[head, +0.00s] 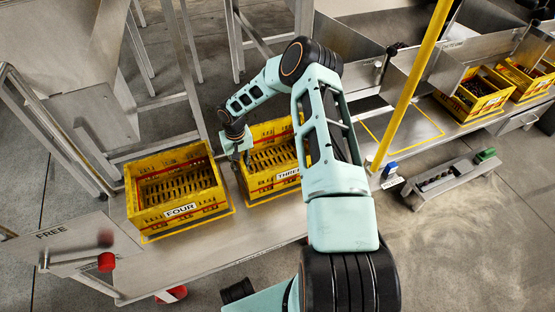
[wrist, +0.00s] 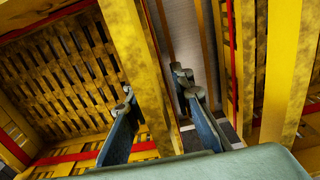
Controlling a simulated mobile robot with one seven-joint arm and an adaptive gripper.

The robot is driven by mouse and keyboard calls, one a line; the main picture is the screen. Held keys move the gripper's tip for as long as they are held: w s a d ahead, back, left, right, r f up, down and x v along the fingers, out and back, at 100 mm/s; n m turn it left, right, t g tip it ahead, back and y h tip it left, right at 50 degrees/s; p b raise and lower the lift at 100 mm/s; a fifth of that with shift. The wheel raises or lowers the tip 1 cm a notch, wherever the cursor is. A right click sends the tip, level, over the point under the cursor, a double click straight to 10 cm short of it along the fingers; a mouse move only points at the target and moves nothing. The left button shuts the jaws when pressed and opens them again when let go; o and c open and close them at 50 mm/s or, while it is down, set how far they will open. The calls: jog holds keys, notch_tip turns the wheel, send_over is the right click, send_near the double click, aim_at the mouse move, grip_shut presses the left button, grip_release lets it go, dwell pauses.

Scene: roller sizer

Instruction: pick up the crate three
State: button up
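The crate labelled THREE (head: 262,185) is yellow with a slatted floor and stands on the metal bench, its right part hidden behind my arm. My gripper (head: 238,153) is at its left wall, in the narrow space beside crate FOUR (head: 152,215). In the wrist view my gripper (wrist: 157,88) is open. Its two fingers are apart, with a yellow crate wall (wrist: 142,50) running between them. A slatted crate floor shows left of that wall, and a gap and another yellow wall show right of it. I cannot see firm contact.
Crate FOUR stands close on the left. A yellow post (head: 410,90) rises right of my arm. Two filled crates (head: 478,95) stand farther right.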

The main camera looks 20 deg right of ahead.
grip_shut()
jog(key=shift+r, duration=0.1)
